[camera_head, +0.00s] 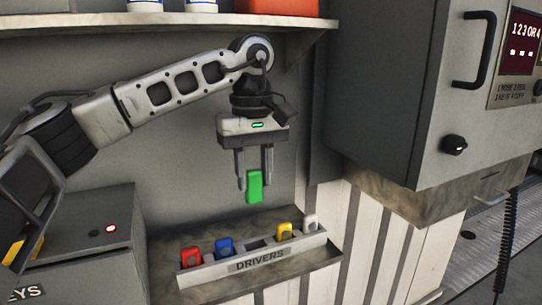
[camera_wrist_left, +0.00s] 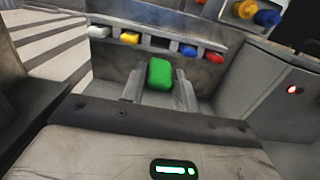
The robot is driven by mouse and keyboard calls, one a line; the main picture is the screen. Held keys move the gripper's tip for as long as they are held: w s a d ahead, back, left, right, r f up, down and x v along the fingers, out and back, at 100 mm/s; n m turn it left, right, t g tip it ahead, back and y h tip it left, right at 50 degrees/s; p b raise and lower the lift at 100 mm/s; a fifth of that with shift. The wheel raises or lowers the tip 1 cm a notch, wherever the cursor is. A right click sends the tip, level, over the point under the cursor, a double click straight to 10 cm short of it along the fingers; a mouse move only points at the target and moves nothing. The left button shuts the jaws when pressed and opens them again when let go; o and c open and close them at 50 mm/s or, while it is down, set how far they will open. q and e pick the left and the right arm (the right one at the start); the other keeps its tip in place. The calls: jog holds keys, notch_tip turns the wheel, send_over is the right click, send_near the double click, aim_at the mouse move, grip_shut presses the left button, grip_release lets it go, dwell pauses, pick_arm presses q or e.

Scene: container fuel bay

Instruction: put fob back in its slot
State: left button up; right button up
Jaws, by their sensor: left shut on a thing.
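My left gripper (camera_head: 254,180) is shut on the green fob (camera_head: 254,187), which hangs upright between the fingertips. The fob also shows in the left wrist view (camera_wrist_left: 159,74) between the two fingers. It is held in the air above the rack labelled DRIVERS (camera_head: 259,265). The rack holds a red fob (camera_head: 190,257), a blue fob (camera_head: 224,247), a yellow fob (camera_head: 284,231) and a white fob (camera_head: 310,222). An empty slot (camera_head: 255,245) lies between the blue and yellow fobs, below the green fob. My right gripper is in neither view.
A grey key box (camera_head: 80,250) with a red light stands left of the rack. A grey cabinet (camera_head: 400,90) with a handle and display is at the right. A shelf (camera_head: 160,22) with containers runs above my arm. The space between fob and rack looks clear.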

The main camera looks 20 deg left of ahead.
aim_at(254, 204)
pick_arm(q)
jog(key=shift+w, duration=0.15)
jog(key=shift+s+f+b, duration=0.3)
jog(key=shift+f+b, duration=0.3)
jog(key=shift+b, duration=0.2)
notch_tip(254, 204, down, 3)
jog(key=b, duration=0.2)
jog(key=shift+r+b, duration=0.2)
jog(key=shift+b, duration=0.15)
notch_tip(254, 204, down, 2)
jog(key=shift+f+b, duration=0.15)
jog(key=shift+b, duration=1)
jog(key=shift+f, duration=0.65)
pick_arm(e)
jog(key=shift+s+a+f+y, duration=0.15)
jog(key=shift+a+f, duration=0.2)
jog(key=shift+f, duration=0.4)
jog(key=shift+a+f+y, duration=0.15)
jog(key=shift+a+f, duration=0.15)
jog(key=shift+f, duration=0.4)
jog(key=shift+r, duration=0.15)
pick_arm(q)
jog(key=shift+f, duration=0.1)
jog(key=shift+f, duration=0.55)
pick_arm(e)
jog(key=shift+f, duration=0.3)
pick_arm(q)
jog(key=shift+f, duration=0.15)
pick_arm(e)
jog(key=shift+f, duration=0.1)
